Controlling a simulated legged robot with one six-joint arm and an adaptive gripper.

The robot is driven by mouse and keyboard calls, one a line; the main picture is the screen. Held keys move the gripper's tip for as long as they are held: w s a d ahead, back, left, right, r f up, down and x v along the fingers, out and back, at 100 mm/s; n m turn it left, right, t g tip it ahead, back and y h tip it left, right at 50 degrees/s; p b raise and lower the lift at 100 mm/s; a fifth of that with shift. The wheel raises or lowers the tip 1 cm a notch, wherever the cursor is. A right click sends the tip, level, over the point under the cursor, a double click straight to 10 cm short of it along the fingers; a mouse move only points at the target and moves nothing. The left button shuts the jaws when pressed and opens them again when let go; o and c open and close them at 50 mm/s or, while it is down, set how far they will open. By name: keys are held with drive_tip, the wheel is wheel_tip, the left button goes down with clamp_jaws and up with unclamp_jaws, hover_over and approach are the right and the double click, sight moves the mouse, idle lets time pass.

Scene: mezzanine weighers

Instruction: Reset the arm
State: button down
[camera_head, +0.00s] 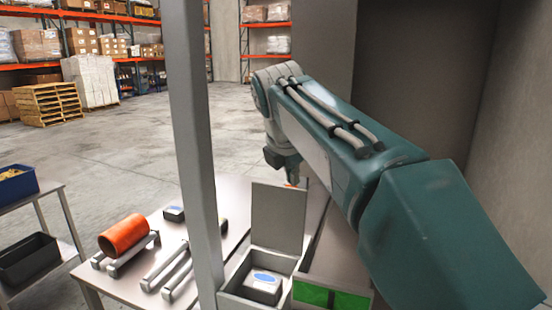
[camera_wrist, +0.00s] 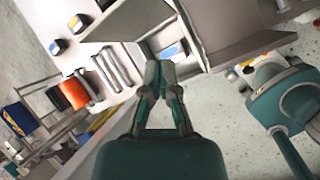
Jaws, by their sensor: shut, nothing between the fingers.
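My arm reaches from the lower right of the head view over the table, with its far end bent down behind the open box. My gripper (camera_wrist: 160,72) is in the middle of the wrist view, its two fingers together and nothing between them. It points toward an open grey box (camera_head: 277,218) with its lid raised. Inside that box is a white and grey device with a blue label (camera_head: 262,286), which also shows past the fingertips in the wrist view (camera_wrist: 172,50). In the head view the fingertips are hard to make out.
The table (camera_head: 140,284) holds an orange cylinder (camera_head: 124,236), grey bars (camera_head: 167,268) and a small dark-and-white device (camera_head: 174,213). A grey post (camera_head: 195,150) stands in front. A green panel (camera_head: 315,295) is beside the box. A cart at left holds a blue bin (camera_head: 18,184) and black bin (camera_head: 28,258).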

drive_tip(key=s+d+f+m, duration=0.4)
drive_tip(key=s+f+m, duration=0.2)
drive_tip(key=s+m, duration=0.2)
drive_tip(key=s+d+f+m+y, duration=0.1)
drive_tip(key=s+d+f+m, duration=0.3)
drive_tip(key=s+f+m, duration=0.3)
drive_tip(key=s+d+f+m, duration=0.4)
drive_tip(key=s+f+m, duration=0.3)
drive_tip(key=s+m, duration=0.3)
drive_tip(key=shift+s+d+m+y, duration=0.3)
drive_tip(key=shift+s+m, duration=0.1)
drive_tip(key=shift+s, duration=0.05)
drive_tip(key=shift+a, duration=0.1)
